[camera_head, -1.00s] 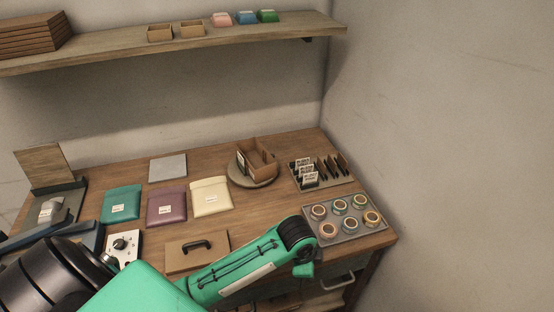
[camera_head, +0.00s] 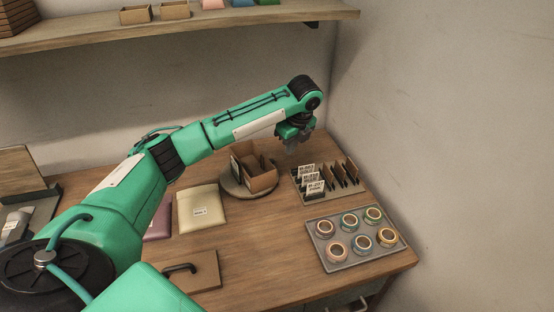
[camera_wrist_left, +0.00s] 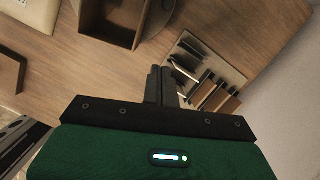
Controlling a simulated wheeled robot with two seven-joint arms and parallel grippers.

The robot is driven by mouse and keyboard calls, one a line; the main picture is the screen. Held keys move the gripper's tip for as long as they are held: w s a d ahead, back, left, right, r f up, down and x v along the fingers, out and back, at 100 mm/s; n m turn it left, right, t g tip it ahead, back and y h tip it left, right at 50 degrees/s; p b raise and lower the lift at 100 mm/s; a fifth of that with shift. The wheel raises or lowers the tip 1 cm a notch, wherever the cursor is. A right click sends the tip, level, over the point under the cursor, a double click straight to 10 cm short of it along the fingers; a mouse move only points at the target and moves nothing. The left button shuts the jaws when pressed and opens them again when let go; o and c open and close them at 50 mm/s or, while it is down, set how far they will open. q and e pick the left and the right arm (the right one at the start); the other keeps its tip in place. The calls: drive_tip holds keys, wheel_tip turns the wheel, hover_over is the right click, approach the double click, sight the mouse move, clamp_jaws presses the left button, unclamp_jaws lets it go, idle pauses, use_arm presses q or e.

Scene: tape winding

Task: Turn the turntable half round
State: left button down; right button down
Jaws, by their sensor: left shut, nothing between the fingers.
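The round grey turntable (camera_head: 234,184) stands toward the back of the wooden table. An open brown cardboard box (camera_head: 262,180) sits on it, with a pale label card at its left side. In the left wrist view the turntable rim (camera_wrist_left: 153,27) and the box (camera_wrist_left: 112,22) show at the top. My left gripper (camera_head: 292,147) is above the table, right of and behind the box, apart from it. In the left wrist view its fingers (camera_wrist_left: 161,86) are together with nothing between them. My right gripper is not in view.
A card rack (camera_head: 325,184) stands close right of the turntable, below my left gripper. A grey tray (camera_head: 345,262) with several tape rolls is at the front right. A cream pouch (camera_head: 202,208) lies left. Bare table lies in front of the turntable.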

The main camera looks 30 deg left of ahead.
use_arm(q)
drive_tip(key=x, duration=0.3)
drive_tip(key=p+x, duration=0.1)
drive_tip(key=x, duration=0.2)
drive_tip(key=a+p+x, duration=0.1)
drive_tip(key=x, duration=0.2)
drive_tip(key=shift+w+f, duration=0.15)
drive_tip(key=shift+f, duration=0.1)
drive_tip(key=a, duration=0.1)
drive_tip(key=w+a+p, duration=0.1)
drive_tip(key=shift+a, duration=0.25)
drive_tip(key=shift+w+a+f, duration=0.1)
drive_tip(key=shift+a+f, duration=0.2)
drive_tip(key=shift+a, duration=0.3)
drive_tip(key=shift+w+a, duration=0.1)
drive_tip(key=shift+w, duration=0.05)
drive_tip(key=shift+w+a+n+p, duration=0.15)
drive_tip(key=shift+n+p, duration=0.25)
